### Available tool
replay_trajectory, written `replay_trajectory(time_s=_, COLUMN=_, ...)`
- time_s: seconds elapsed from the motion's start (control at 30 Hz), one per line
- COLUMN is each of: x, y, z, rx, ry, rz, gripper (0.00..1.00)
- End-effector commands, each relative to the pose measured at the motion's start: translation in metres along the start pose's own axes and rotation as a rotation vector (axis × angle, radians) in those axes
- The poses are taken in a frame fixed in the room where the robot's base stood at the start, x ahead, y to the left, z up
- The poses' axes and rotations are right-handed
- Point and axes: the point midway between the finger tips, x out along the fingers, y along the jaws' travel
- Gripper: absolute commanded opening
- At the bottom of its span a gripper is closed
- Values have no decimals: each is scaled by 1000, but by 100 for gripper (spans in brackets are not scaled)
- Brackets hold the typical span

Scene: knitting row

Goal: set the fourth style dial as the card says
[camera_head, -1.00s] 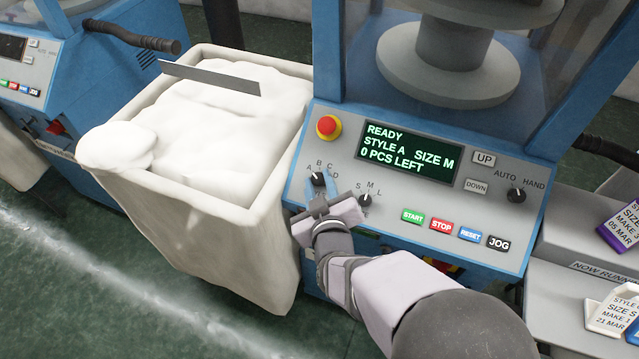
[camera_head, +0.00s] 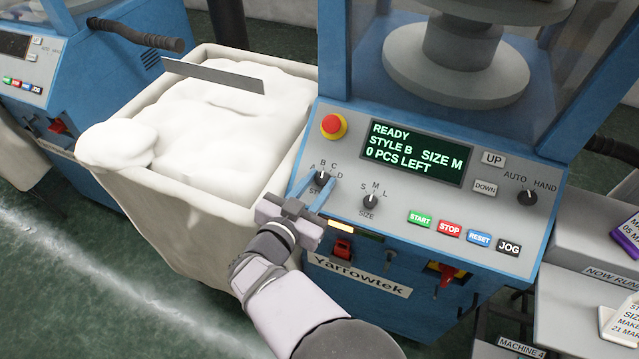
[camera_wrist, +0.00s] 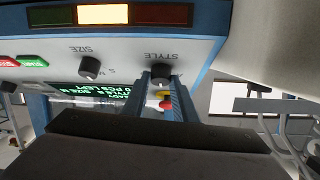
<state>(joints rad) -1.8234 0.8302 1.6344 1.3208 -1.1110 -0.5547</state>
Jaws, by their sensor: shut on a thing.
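The style dial (camera_head: 321,177) is a small black knob with letters A to D around it, at the panel's left. My gripper (camera_head: 316,187) is at this dial with its blue fingers on either side, shut on it. The wrist view also shows the style dial (camera_wrist: 161,74) between the finger tips. The display (camera_head: 415,150) reads READY, STYLE B, SIZE M, 0 PCS LEFT. A white card (camera_head: 622,322) at the right edge is cut off; its style line is not readable now.
The size dial (camera_head: 370,202) sits close to the right of my gripper. A red stop knob (camera_head: 333,126) is above it. START (camera_head: 420,219), STOP, RESET and JOG buttons lie lower right. A cloth-filled bin (camera_head: 215,130) stands left.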

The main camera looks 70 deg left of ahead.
Motion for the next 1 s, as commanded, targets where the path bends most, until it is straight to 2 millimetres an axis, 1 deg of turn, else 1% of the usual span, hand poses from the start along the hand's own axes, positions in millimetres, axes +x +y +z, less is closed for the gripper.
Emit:
replay_trajectory(time_s=0.03, x=-1, y=-3, z=1, rx=36, ry=1, rz=25, gripper=3)
replay_trajectory(time_s=0.3, x=0, y=-6, z=1, rx=232, ry=11, rz=187, gripper=3)
replay_trajectory(time_s=0.5, x=1, y=-7, z=1, rx=349, ry=18, rz=287, gripper=3)
replay_trajectory(time_s=0.73, x=1, y=-8, z=0, rx=437, ry=22, rz=361, gripper=3)
replay_trajectory(time_s=1.0, x=2, y=-8, z=-1, rx=479, ry=25, rz=398, gripper=3)
